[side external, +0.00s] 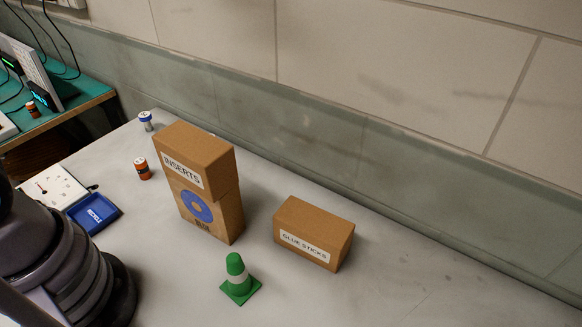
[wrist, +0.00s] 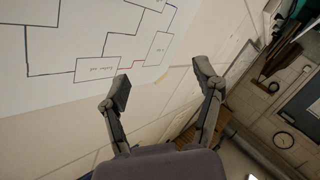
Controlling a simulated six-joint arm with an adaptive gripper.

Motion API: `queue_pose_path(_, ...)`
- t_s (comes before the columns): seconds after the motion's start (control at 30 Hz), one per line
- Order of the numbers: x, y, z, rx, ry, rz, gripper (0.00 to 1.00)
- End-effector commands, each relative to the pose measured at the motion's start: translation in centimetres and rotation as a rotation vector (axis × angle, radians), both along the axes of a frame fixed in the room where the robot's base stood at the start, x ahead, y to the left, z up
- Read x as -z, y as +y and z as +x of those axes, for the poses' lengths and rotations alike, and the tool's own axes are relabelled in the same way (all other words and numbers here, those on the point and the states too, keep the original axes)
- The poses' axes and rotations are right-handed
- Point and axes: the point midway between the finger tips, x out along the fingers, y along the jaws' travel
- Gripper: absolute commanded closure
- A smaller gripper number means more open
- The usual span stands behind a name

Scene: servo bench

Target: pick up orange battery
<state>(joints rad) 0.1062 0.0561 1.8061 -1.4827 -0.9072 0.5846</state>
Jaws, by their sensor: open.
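Another orange battery-like cylinder (side external: 33,109) stands on the green bench at the far left. My gripper (wrist: 162,83) shows in the wrist view with its two fingers spread wide and nothing between them. It faces a wall with a whiteboard diagram, so no battery shows in that view. In the side view only part of my arm shows at the lower left; the gripper is out of frame there.
Just right of the battery stand a box labelled INSERTS (side external: 194,158) and the box under it (side external: 222,212). A blue tray (side external: 108,222), a white board (side external: 50,188), a blue-and-white cylinder (side external: 146,121), a green cone (side external: 239,275) and a GLUE STICKS box (side external: 314,232) are around it.

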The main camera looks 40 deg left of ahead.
Motion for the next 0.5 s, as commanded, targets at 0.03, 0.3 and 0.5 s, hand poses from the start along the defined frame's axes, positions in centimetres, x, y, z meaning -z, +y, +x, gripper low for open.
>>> queue_pose_path(0.03, 2.1, 1.1, -0.1, -0.136, 0.054, -0.028, 0.34)
queue_pose_path(0.3, 9.6, 2.0, -4.6, -0.641, 0.357, -0.121, 0.34)
queue_pose_path(0.5, 12.6, 0.2, -7.5, -0.869, 0.571, -0.158, 0.34)
